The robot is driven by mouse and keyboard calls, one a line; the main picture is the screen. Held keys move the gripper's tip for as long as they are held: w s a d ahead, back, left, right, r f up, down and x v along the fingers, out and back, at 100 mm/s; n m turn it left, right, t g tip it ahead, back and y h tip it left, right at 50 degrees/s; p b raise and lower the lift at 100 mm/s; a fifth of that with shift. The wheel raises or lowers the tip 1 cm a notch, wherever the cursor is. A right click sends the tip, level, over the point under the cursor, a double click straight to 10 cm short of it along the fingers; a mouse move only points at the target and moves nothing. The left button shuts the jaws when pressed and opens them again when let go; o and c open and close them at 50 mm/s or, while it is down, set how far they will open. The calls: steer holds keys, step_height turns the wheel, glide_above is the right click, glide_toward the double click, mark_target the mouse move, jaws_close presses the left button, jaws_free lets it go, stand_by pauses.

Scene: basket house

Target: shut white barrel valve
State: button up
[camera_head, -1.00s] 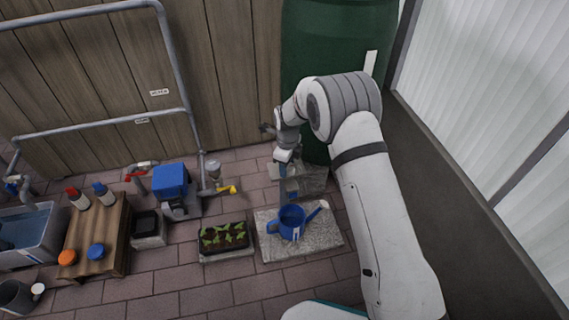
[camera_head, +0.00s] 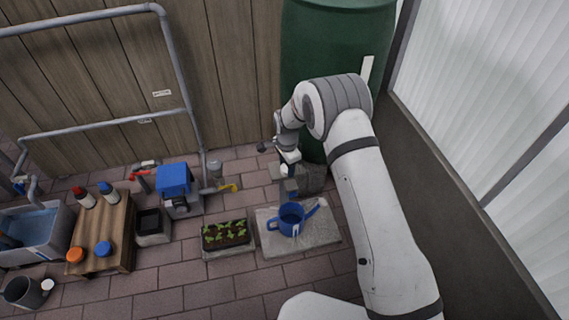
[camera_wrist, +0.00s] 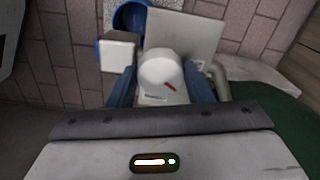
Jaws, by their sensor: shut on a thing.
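In the head view my gripper (camera_head: 288,186) points down in front of the green barrel (camera_head: 335,45), and the wrist and fingers hide most of the valve there. The barrel's side also shows at the right of the wrist view (camera_wrist: 270,108), with a pale pipe (camera_wrist: 220,78) beside the knob.
A blue watering can (camera_head: 291,219) stands on a stone slab (camera_head: 325,238) just in front of the gripper. A seedling tray (camera_head: 226,234), a blue pump (camera_head: 175,180) and a wooden bench (camera_head: 118,222) lie to the left. A translucent wall stands at the right.

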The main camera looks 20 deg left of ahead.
steer(key=n, duration=0.4)
steer(key=n+p, duration=0.1)
steer(key=shift+s+d+f+n, duration=0.25)
steer(key=shift+n, duration=0.15)
stand_by(0.4)
steer(key=o, duration=1)
steer(key=shift+w+a+r, duration=0.1)
steer(key=shift+w, duration=0.05)
steer(key=shift+r, duration=0.15)
steer(key=shift+a+r, duration=0.1)
steer(key=shift+r, duration=0.2)
step_height(320, 180, up, 7)
steer(key=shift+f+p, duration=0.1)
steer(key=shift+p, duration=1.15)
